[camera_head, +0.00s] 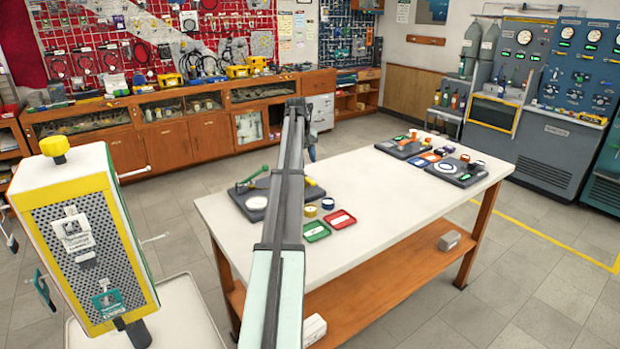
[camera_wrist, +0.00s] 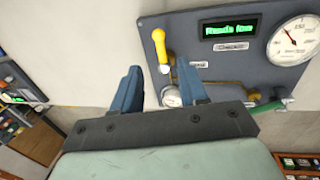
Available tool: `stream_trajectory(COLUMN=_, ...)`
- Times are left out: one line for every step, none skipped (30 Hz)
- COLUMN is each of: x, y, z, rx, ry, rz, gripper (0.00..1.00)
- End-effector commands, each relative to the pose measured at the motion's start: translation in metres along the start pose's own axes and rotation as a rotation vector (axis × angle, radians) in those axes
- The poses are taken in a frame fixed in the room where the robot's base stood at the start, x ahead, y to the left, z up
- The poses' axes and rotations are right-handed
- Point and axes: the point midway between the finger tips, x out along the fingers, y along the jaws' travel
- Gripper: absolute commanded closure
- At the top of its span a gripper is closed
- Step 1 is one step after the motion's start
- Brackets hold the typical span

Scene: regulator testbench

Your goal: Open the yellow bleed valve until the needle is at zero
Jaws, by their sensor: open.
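The yellow bleed valve handle (camera_wrist: 160,46) shows in the wrist view at the upper left of a dark grey test board (camera_wrist: 185,25). A white round gauge (camera_wrist: 293,40) is at the board's right; its thin needle seems to point up and left, but I cannot read the value. A display (camera_wrist: 229,29) with green text sits between them, apparently reading "Reads low". My gripper (camera_wrist: 157,72) is open, with its blue fingers spread just below the yellow handle in the picture. In the head view, my arm hides part of the board (camera_head: 257,212).
A green handle (camera_wrist: 275,105) and a smaller, partly hidden gauge (camera_wrist: 172,97) are lower on the board. On the white table (camera_head: 390,200), a green tray (camera_head: 317,231) and a red tray (camera_head: 341,219) lie near the board. More boards stand at the table's far right.

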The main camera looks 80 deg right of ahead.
Motion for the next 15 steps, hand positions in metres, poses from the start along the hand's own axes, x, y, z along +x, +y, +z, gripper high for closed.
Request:
stream_trajectory(x=0.010, y=-0.001, z=0.001, rx=0.000, ry=-0.001, rz=-0.001, gripper=0.57)
stream_trajectory(x=0.016, y=0.000, z=0.001, rx=0.000, ry=-0.001, rz=-0.001, gripper=0.57)
stream_trajectory(x=0.023, y=0.000, z=0.001, rx=0.000, ry=-0.001, rz=-0.001, gripper=0.57)
stream_trajectory(x=0.028, y=-0.001, z=0.001, rx=0.001, ry=-0.001, rz=-0.001, gripper=0.57)
stream_trajectory(x=0.033, y=-0.001, z=0.001, rx=0.001, ry=-0.001, rz=-0.001, gripper=0.57)
stream_trajectory(x=0.039, y=0.000, z=0.000, rx=0.001, ry=-0.001, rz=-0.001, gripper=0.57)
stream_trajectory(x=0.044, y=0.000, z=0.000, rx=0.001, ry=0.000, rz=-0.001, gripper=0.57)
stream_trajectory(x=0.049, y=0.000, z=0.000, rx=0.000, ry=0.000, rz=-0.001, gripper=0.57)
stream_trajectory(x=0.054, y=-0.001, z=0.000, rx=0.000, ry=0.000, rz=-0.001, gripper=0.57)
stream_trajectory(x=0.058, y=-0.001, z=0.000, rx=0.000, ry=0.000, rz=-0.001, gripper=0.57)
stream_trajectory(x=0.061, y=0.000, z=0.000, rx=0.000, ry=0.000, rz=-0.001, gripper=0.57)
stream_trajectory(x=0.066, y=0.000, z=0.000, rx=0.000, ry=0.000, rz=-0.001, gripper=0.57)
stream_trajectory(x=0.069, y=0.000, z=0.000, rx=0.000, ry=0.000, rz=0.000, gripper=0.57)
stream_trajectory(x=0.072, y=0.000, z=0.000, rx=0.000, ry=0.000, rz=0.000, gripper=0.57)
stream_trajectory(x=0.074, y=0.000, z=0.000, rx=0.000, ry=0.001, rz=0.000, gripper=0.57)
